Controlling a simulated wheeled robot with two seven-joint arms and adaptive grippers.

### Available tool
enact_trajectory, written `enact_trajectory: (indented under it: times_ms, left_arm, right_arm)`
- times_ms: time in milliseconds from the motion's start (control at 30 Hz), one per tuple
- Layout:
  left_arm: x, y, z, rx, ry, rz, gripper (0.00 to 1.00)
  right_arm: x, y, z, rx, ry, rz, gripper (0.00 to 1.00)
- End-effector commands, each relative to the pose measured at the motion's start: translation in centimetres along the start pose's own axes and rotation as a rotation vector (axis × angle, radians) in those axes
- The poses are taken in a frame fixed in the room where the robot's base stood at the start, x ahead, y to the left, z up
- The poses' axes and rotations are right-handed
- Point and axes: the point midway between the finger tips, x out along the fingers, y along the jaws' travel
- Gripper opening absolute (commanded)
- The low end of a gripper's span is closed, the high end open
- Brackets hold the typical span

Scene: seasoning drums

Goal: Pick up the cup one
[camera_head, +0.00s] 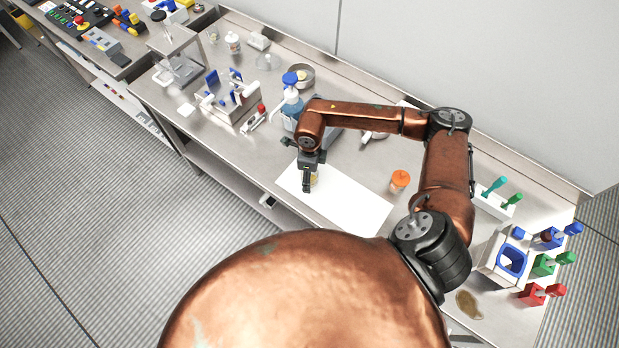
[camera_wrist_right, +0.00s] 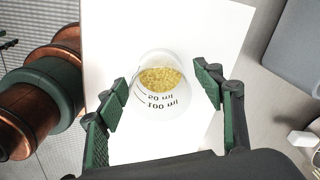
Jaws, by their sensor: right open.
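The cup (camera_wrist_right: 161,108) is a clear or whitish measuring cup with yellow grains inside and "50 ml" and "100 ml" marks. It sits on a white sheet (camera_wrist_right: 128,35) in the right wrist view, between the spread fingers of my right gripper (camera_wrist_right: 158,104). The fingers stand apart from the cup on both sides. In the head view my right gripper (camera_head: 306,176) hangs over the left part of the white sheet (camera_head: 345,208) and hides most of the cup; a small yellowish part (camera_head: 314,179) shows beside it.
An orange-lidded jar (camera_head: 400,179) stands right of the sheet. A blue-capped bottle (camera_head: 291,108) and a metal bowl (camera_head: 302,74) stand behind my gripper. A rack of tools (camera_head: 229,98) is at left, and a holder with coloured handles (camera_head: 513,262) is at right.

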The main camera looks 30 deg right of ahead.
Motion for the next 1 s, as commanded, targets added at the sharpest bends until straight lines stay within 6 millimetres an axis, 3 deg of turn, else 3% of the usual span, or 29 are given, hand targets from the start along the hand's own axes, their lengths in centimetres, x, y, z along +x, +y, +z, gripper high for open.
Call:
enact_trajectory:
  times_ms: [100,733,1000]
  left_arm:
    - [0.03,-0.03,-0.11,0.000,0.001,0.000,0.40]
    - [0.03,0.01,0.46,-0.001,-0.006,0.000,0.40]
    - [0.07,0.02,0.49,-0.001,-0.007,0.000,0.40]
  right_arm:
    - [-0.01,0.01,0.04,-0.001,0.000,0.000,0.60]
    - [-0.04,0.00,0.07,-0.001,0.000,0.000,0.17]
    - [-0.17,-0.02,0.08,-0.001,0.000,0.000,0.17]
